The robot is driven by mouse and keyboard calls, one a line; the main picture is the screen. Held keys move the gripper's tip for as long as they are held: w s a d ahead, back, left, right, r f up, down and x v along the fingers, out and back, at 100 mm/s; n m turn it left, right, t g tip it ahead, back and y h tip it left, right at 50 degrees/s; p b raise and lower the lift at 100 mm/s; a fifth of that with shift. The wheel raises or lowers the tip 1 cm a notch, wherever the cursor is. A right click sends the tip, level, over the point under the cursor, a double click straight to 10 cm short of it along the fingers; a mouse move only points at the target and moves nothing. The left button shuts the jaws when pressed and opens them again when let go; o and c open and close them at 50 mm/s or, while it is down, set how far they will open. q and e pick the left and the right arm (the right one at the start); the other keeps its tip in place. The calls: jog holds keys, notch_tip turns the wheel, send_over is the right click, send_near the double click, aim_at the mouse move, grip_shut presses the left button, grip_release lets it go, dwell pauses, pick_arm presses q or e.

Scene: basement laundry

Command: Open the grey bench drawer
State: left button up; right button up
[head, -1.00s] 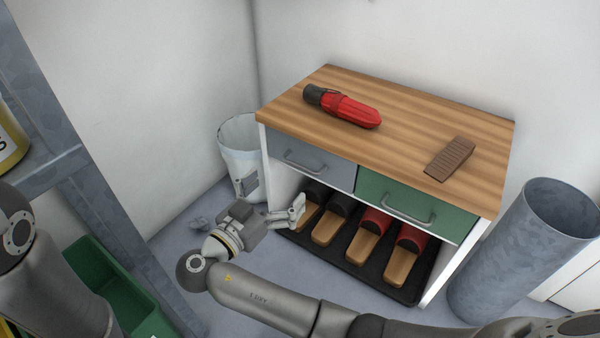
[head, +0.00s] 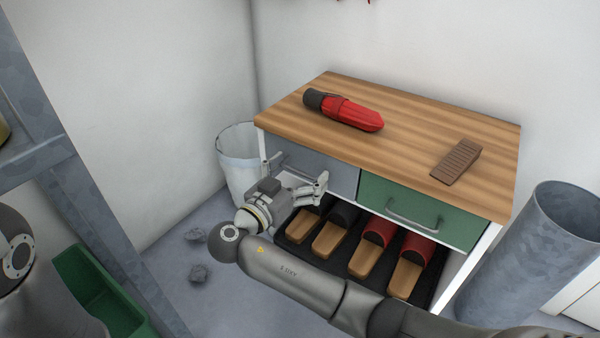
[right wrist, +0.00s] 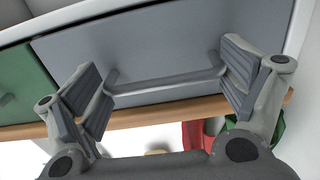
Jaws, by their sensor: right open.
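The grey drawer (head: 340,181) is the left one in the wood-topped bench, and its front looks closed, level with the bench. My right gripper (head: 298,170) is open in front of it. In the right wrist view the grey drawer front (right wrist: 150,50) fills the middle, with its bar handle (right wrist: 165,84) running between the two spread fingers. One finger is near each end of the handle, and neither is closed on it. In the head view my gripper hides most of the handle. My left gripper is out of view.
The green drawer (head: 415,210) is on the right. On the benchtop (head: 400,120) lie a red-and-black object (head: 343,111) and a brown wedge (head: 457,161). Several slippers stand below. A white bin (head: 238,160) is left of the bench, a metal cylinder (head: 530,250) right.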

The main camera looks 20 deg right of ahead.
grip_shut()
dwell(0.4)
jog(key=shift+f, duration=0.1)
